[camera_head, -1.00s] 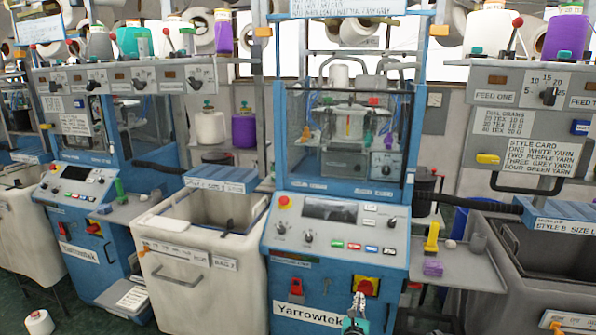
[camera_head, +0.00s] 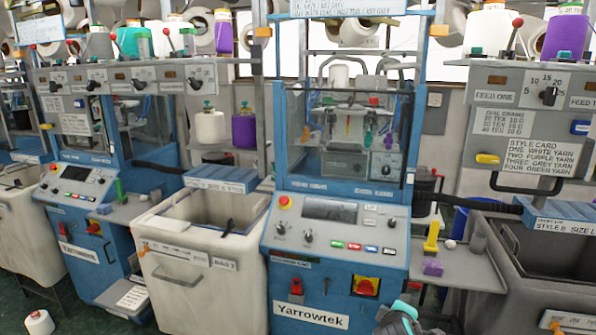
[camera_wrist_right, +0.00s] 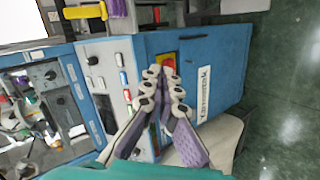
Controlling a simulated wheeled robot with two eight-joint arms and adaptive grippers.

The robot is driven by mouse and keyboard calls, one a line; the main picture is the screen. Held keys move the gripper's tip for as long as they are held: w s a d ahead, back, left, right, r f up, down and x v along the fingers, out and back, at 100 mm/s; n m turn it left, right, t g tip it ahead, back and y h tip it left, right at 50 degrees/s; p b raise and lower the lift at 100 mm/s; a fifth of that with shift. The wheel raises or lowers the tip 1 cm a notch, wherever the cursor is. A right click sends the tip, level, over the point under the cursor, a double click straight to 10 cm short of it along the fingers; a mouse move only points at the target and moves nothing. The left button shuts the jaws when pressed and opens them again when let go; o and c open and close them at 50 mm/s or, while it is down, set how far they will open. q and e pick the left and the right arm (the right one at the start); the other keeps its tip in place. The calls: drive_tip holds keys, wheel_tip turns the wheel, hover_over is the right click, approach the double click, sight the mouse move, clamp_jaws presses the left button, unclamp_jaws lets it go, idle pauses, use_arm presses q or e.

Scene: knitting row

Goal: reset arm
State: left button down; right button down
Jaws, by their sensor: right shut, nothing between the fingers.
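My right gripper (camera_wrist_right: 166,80) shows in the right wrist view, with its pale and purple fingers brought together and nothing between them. In that view its tips appear in front of the blue machine front, close to a red and yellow switch; contact cannot be told. In the head view, a dark grey and teal part of my right arm shows at the bottom edge, and the fingertips cannot be made out. The switch (camera_head: 366,286) is on the blue knitting machine (camera_head: 340,245), below its control panel. My left arm and gripper are not in view.
A side shelf (camera_head: 465,268) to the right holds a yellow tool (camera_head: 432,238) and a purple block (camera_head: 433,269). A white bin (camera_head: 190,285) stands left of the machine and a grey bin (camera_head: 540,262) right. Green floor shows clear in the wrist view.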

drive_tip(key=s+a+f+m+g+y, duration=0.1)
drive_tip(key=s+a+m, duration=0.3)
drive_tip(key=s, duration=0.7)
drive_tip(key=s+a+f+m+g+y, duration=0.2)
drive_tip(key=s+m, duration=0.4)
drive_tip(key=s, duration=0.5)
wheel_tip(320, 180, down, 2)
drive_tip(key=shift+s+a+f+y, duration=0.1)
drive_tip(key=shift+s+a+y, duration=0.3)
drive_tip(key=shift+a+y, duration=0.55)
